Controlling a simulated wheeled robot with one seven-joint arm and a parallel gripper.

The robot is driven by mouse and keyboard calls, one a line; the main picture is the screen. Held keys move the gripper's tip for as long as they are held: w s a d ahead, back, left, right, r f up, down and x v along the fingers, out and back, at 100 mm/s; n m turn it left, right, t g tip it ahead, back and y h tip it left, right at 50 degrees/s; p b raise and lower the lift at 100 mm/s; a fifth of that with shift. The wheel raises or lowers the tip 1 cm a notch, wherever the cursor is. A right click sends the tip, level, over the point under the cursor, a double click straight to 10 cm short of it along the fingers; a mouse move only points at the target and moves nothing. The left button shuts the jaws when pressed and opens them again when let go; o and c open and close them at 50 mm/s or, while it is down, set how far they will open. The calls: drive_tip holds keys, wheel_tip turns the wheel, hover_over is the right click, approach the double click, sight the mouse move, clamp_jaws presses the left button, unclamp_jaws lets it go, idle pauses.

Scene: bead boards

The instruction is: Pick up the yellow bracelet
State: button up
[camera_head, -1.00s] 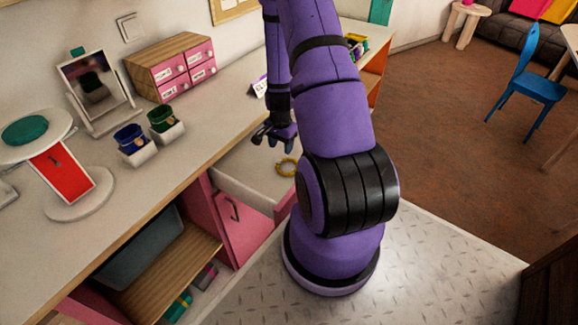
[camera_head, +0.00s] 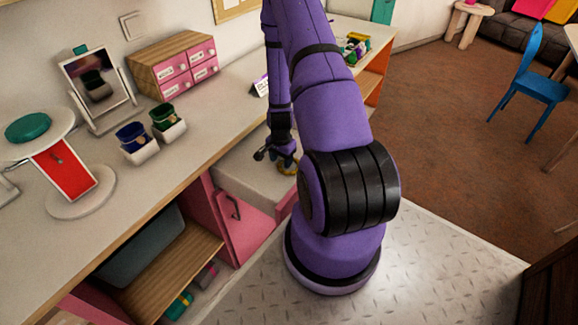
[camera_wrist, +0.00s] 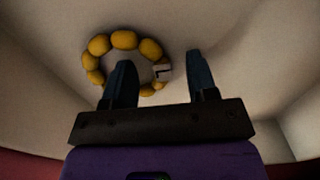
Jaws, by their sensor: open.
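The yellow bracelet (camera_wrist: 123,40) is a ring of yellow beads with one pale, marked bead at its right side. It lies in the open drawer, and in the head view (camera_head: 287,167) it is partly hidden by my gripper and arm. My gripper (camera_wrist: 162,75) is open in the wrist view, its two dark fingers apart. The left finger overlaps the inside of the ring and the right finger is outside it, with the pale bead showing between them. I cannot tell how far above the drawer floor the fingertips are. In the head view my gripper (camera_head: 277,158) is over the drawer.
The drawer (camera_head: 245,178) has pale walls close around my gripper. The counter (camera_head: 70,235) holds a mirror (camera_head: 97,88), a small pink drawer box (camera_head: 172,65), blue and green items on white stands, and a round stand with a red panel.

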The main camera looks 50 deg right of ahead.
sight(281, 160)
clamp_jaws()
drive_tip(key=shift+r, duration=0.15)
wheel_tip(281, 160, up, 10)
idle(0.7)
